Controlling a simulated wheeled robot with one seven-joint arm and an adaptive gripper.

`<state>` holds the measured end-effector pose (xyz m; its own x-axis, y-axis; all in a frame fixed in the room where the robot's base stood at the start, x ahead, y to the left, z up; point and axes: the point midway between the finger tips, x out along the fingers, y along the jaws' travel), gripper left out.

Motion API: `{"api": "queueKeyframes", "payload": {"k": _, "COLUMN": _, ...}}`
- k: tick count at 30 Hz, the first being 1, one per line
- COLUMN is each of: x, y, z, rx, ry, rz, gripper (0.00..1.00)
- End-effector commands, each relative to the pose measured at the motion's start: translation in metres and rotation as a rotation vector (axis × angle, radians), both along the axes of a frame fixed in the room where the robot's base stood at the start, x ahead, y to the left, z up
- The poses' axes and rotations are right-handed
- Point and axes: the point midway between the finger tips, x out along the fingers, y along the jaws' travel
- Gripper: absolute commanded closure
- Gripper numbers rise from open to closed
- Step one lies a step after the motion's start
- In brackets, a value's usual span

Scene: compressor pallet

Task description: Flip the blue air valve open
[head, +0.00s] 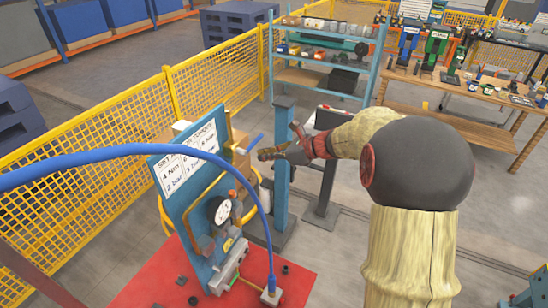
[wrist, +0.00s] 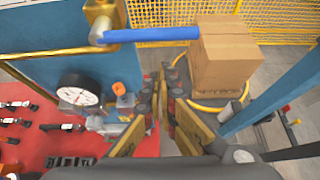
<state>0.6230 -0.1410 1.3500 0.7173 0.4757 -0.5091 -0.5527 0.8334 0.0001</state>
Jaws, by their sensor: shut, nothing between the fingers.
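The blue air valve handle (wrist: 152,34) sticks out to the right from a brass valve body (wrist: 101,22) near the top of the blue panel (wrist: 45,55). A brass pipe runs left from the valve. In the head view the handle (head: 256,142) shows as a short blue bar at the panel's right edge. My gripper (wrist: 167,88) is shut and empty. In the wrist view its fingertips appear below the handle, with a visible gap in the picture. In the head view my gripper (head: 266,154) is just right of the handle; I cannot tell whether they touch.
A pressure gauge (wrist: 78,92) sits on the panel's lower part. A cardboard box (wrist: 222,52) and a blue post (head: 283,170) stand behind. A blue hose (head: 150,149) arches across the front to the red base (head: 150,290). A yellow mesh fence (head: 105,140) runs behind.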

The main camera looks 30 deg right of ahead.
Motion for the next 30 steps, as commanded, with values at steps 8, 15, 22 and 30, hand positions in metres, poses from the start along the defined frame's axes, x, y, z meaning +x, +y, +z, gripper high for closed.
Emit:
{"api": "queueKeyframes", "payload": {"k": 8, "x": 0.003, "y": 0.003, "z": 0.023, "rx": 0.001, "ry": 0.002, "rz": 0.0, "gripper": 1.0}}
{"api": "queueKeyframes", "payload": {"k": 15, "x": 0.003, "y": 0.003, "z": 0.024, "rx": 0.001, "ry": 0.002, "rz": 0.0, "gripper": 1.0}}
{"api": "queueKeyframes", "payload": {"k": 22, "x": 0.003, "y": 0.003, "z": 0.024, "rx": -0.007, "ry": -0.004, "rz": 0.0, "gripper": 1.0}}
{"api": "queueKeyframes", "payload": {"k": 30, "x": 0.004, "y": 0.001, "z": 0.026, "rx": -0.049, "ry": -0.031, "rz": 0.0, "gripper": 1.0}}
